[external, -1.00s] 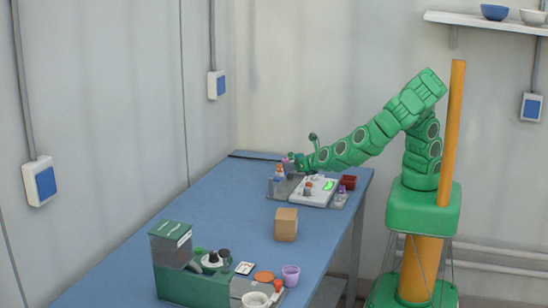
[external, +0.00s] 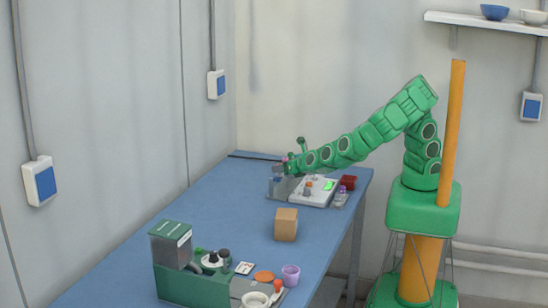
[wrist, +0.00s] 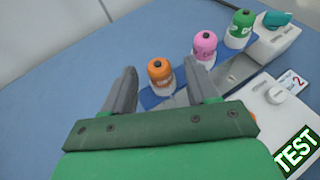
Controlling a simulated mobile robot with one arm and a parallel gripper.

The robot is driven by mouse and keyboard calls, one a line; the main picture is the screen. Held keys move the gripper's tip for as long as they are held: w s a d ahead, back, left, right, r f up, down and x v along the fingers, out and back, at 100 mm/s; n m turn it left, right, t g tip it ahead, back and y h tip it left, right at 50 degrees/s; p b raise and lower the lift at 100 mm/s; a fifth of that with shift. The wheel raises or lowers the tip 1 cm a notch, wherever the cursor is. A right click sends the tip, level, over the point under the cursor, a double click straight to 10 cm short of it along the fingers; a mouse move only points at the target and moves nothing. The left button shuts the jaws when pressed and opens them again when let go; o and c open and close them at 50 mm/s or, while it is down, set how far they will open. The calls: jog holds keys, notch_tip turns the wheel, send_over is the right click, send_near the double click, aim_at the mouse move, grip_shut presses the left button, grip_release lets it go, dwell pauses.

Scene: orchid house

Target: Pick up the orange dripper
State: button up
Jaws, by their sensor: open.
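The orange dripper (wrist: 160,76) shows in the wrist view as an orange-capped bottle with a pale lower body. It stands upright in a rack (wrist: 155,99), the nearest in a row with a pink-capped dripper (wrist: 204,46) and a green-capped dripper (wrist: 240,28). My gripper (wrist: 160,64) is open, with one finger to the left of the orange dripper and the other to its right. The orange cap shows between the fingertips, and nothing is held. In the external view my gripper (external: 288,167) is at the rack on the table's far end and hides the drippers.
A white device (wrist: 275,118) with a knob and a "TEST" label stands right of the row. On the blue table (external: 215,205) are a cardboard box (external: 286,224), a dark red container (external: 348,182) and a green machine (external: 190,285) with cups nearby. The table's left middle is clear.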

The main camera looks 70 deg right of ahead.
grip_shut()
dwell(0.3)
jog(key=shift+r, duration=0.15)
